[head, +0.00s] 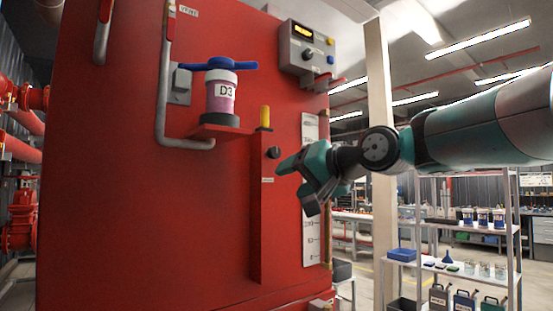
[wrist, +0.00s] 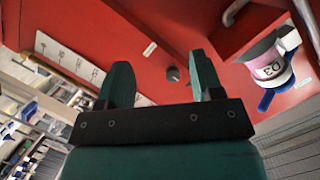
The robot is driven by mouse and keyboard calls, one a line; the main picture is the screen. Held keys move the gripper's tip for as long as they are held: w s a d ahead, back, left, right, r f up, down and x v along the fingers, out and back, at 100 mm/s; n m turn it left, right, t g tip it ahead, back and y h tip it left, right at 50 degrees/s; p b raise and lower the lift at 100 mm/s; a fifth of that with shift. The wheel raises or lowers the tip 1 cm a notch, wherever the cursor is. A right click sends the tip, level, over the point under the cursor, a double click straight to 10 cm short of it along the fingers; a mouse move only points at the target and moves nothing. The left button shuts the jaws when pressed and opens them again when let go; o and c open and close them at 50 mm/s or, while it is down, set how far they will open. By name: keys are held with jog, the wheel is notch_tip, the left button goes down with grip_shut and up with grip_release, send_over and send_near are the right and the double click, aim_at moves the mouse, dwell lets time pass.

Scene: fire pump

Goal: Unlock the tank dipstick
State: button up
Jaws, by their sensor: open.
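The tank dipstick shows as a yellow cap (head: 264,117) on top of a narrow red vertical housing (head: 267,220) on the red tank's front. A small black knob (head: 273,152) sits on the upper housing, with a small label below it. In the wrist view the knob (wrist: 172,73) lies beyond and between my finger tips, apart from them. My gripper (head: 294,184) is open and empty, just right of and slightly below the knob. It also shows in the wrist view (wrist: 161,62). I cannot make out the yellow cap in the wrist view.
A pink container marked D3 (head: 221,97) with a blue handle stands on a red bracket left of the housing. A control box (head: 306,50) is above right, and a white level scale (head: 309,232) right of the housing. Shelving (head: 455,262) stands at the right.

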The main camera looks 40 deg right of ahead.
jog(key=s+d+r+m+t+h, duration=0.2)
jog(key=d+r+t, duration=0.1)
jog(key=d+r, duration=0.35)
jog(key=p, duration=0.7)
send_near(277, 153)
jog(key=w, duration=0.9)
jog(key=shift+w+a+r, duration=0.25)
jog(key=shift+a+r, duration=0.1)
jog(key=shift+r, duration=0.05)
jog(key=shift+w+f, duration=0.1)
jog(key=shift+w, duration=0.5)
jog(key=c, duration=0.9)
